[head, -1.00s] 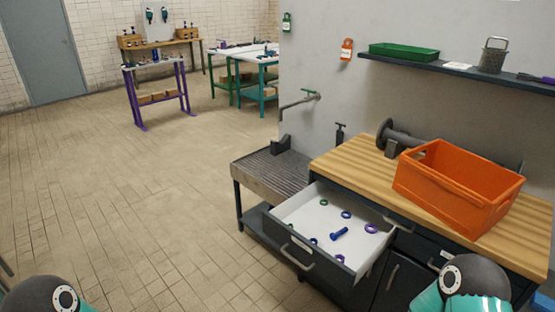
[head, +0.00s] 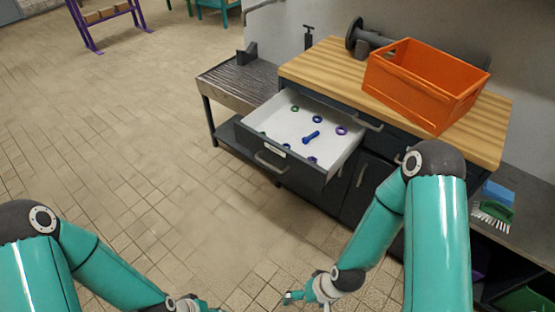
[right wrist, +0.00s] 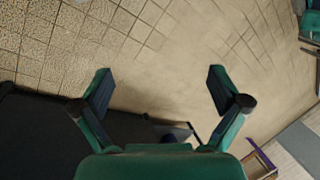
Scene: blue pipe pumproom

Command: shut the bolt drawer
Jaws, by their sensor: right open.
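The bolt drawer (head: 318,172) is pulled out from the front of the dark workbench. Its white inside holds a blue bolt (head: 311,137), a purple ring (head: 341,130) and several other small rings. Its bar handle (head: 270,163) is on the grey front panel. My right gripper (head: 290,297) is low in front of the bench, well apart from the drawer. In the right wrist view my right gripper (right wrist: 160,85) has its fingers spread with nothing between them. My left gripper (head: 205,307) is at the bottom edge of the head view, mostly cut off.
An orange crate (head: 425,88) stands on the wooden bench top (head: 325,68). A metal side table (head: 238,82) adjoins the bench's left side. A brush (head: 493,213) lies on a grey surface at the right. Tiled floor in front of the drawer is clear.

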